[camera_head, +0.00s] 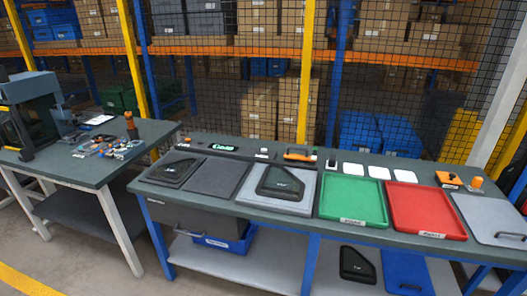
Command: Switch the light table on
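A pale grey flat panel (247,200), which looks like the light table, lies on the long bench. A black door part (280,183) lies on it and hides much of its middle. The panel shows no clear glow; I cannot tell for certain whether it is lit. A small black-and-white box (263,153) sits behind the panel, and a small dark device with a pale top (331,163) stands to its right; I cannot tell whether either is a switch. My gripper is not in view.
The long bench also holds a dark mat (217,178), another black part (172,170), a green tray (352,204), a red tray (425,210) and a grey lidded panel (492,218). A green-lit display (222,147) sits at the back. A second bench (98,168) carries a machine (32,105).

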